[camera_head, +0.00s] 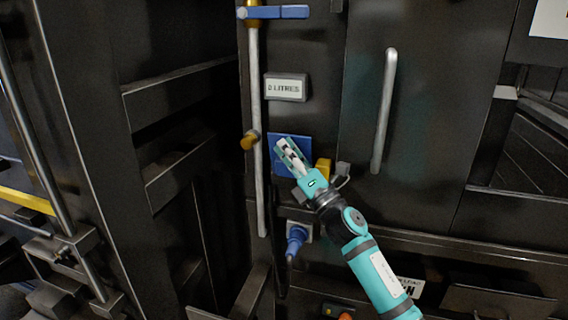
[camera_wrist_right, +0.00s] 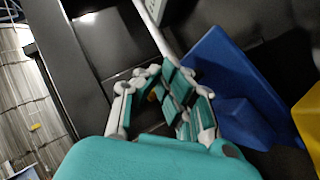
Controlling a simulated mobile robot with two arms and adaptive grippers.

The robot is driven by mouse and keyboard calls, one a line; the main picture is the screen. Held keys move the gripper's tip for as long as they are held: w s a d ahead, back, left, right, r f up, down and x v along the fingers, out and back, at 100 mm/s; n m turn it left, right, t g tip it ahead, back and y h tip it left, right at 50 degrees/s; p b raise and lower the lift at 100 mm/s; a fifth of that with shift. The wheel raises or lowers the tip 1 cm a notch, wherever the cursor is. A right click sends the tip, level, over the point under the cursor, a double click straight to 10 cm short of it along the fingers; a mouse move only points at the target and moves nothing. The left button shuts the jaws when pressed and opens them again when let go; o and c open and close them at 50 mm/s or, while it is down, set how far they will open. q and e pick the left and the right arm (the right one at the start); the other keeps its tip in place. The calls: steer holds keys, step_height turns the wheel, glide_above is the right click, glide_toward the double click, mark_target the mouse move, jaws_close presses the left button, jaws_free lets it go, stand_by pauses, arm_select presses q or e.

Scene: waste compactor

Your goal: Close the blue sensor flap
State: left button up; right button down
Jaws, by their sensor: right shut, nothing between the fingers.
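The blue sensor flap (camera_head: 278,143) is on the dark panel in the middle of the head view, below the "0 LITRES" display. It also shows as a large blue plate (camera_wrist_right: 215,65) in the right wrist view, to the right of the fingers. My right gripper (camera_head: 285,148) is shut and empty. In the head view it lies in front of the flap and covers part of it. In the wrist view the fingertips (camera_wrist_right: 172,80) are close beside the flap's left edge; I cannot tell whether they touch it. My left gripper is not in view.
A vertical pipe (camera_head: 261,190) with a blue-handled valve (camera_head: 280,12) runs just left of the flap. A yellow block (camera_head: 323,167) is right of it. A blue plug (camera_head: 296,240) is below. A long door handle (camera_head: 384,110) stands to the right.

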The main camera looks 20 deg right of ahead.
steer(key=shift+w+d+r, duration=0.45)
steer(key=shift+w, duration=0.2)
steer(key=shift+f, duration=0.1)
stand_by(0.4)
